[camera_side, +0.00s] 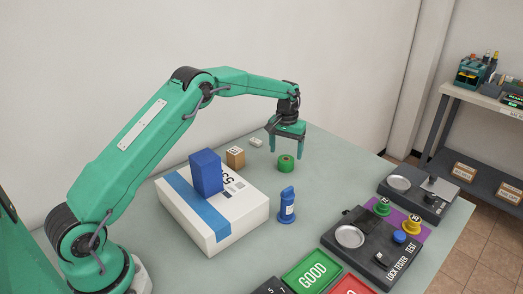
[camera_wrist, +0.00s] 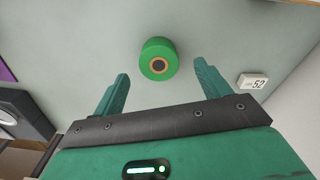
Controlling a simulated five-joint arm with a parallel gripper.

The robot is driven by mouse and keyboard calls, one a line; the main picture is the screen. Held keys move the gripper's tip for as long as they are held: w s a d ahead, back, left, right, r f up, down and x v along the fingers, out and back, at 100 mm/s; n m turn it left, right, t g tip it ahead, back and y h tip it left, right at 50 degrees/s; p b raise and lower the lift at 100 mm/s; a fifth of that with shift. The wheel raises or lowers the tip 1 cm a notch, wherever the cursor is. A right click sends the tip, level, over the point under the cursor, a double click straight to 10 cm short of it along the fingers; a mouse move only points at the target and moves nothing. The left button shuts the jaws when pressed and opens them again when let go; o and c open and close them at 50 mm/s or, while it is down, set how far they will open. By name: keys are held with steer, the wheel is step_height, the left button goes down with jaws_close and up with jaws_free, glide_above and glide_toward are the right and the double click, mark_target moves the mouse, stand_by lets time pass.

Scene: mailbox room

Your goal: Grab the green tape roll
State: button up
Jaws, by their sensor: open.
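The green tape roll (camera_side: 286,163) stands on the table below my gripper (camera_side: 287,155) in the side view. In the wrist view the green tape roll (camera_wrist: 158,59) shows its brown core and lies just beyond the fingertips, near the middle of the gap between them. My gripper (camera_wrist: 160,68) is open and empty, with its fingers pointing down in the side view. The fingers do not appear to touch the roll.
A small brown box (camera_side: 235,157) and a small white tag (camera_side: 255,142) lie left of the roll. A white parcel (camera_side: 212,222) with a blue block (camera_side: 206,172) on it, a blue stamp (camera_side: 287,207) and a dark lock tester (camera_side: 372,245) stand nearer the camera.

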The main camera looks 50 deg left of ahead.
mark_target(286, 159)
steer(key=shift+f, duration=2.4)
steer(key=c, duration=1.1)
